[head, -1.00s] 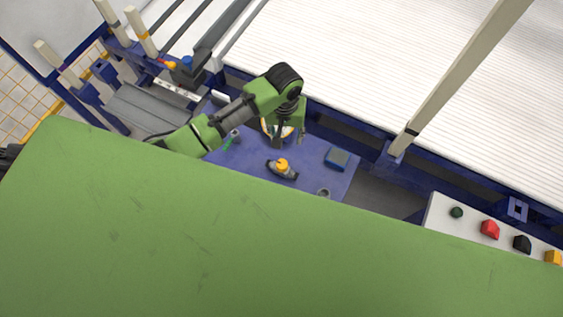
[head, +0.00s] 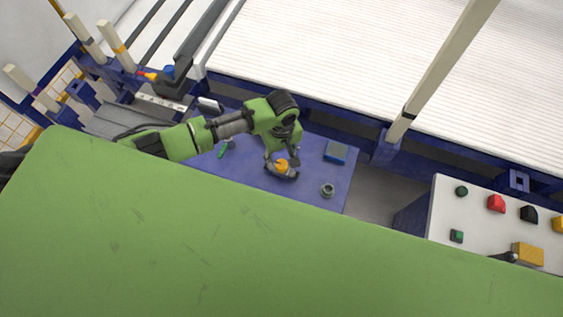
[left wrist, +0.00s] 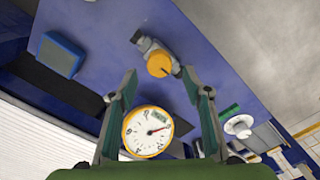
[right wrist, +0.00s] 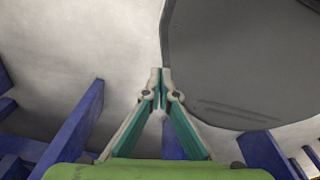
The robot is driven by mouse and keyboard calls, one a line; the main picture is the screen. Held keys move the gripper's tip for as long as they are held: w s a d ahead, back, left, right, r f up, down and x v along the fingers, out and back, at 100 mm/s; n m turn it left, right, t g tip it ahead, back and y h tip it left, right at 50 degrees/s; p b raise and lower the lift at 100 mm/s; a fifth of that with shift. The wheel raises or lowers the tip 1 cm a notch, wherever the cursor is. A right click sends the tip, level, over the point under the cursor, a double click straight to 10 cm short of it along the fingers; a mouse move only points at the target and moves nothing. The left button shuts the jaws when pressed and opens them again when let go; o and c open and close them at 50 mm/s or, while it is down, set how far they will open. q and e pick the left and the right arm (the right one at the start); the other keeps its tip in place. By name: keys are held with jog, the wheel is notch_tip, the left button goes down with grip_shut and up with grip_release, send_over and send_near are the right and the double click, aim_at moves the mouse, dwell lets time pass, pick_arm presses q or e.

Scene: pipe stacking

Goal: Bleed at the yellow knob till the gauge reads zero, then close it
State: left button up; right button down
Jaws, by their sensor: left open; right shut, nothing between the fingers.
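The yellow knob (head: 282,166) sits on a grey valve body on the blue bench. In the left wrist view the knob (left wrist: 159,65) lies just ahead of my fingertips, with a dark pointer at its side. My left gripper (left wrist: 160,76) is open, its two fingers apart on either side of the line to the knob; contact cannot be told. The round yellow-rimmed gauge (left wrist: 148,131) shows between the fingers, its needle pointing to picture right; the numbers are too small to read. My arm hides the gauge in the head view. My right gripper (right wrist: 161,76) is shut and empty.
A blue box (head: 336,151) and a small round grey fitting (head: 328,190) stand on the bench (head: 310,198). A white panel (head: 480,235) with coloured knobs is at right. A large dark grey surface (right wrist: 250,65) is close to my right gripper.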

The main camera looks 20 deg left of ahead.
aim_at(281, 164)
pick_arm(q)
jog(key=shift+f+b, duration=0.3)
jog(key=shift+f, duration=2.1)
jog(key=c, duration=1.1)
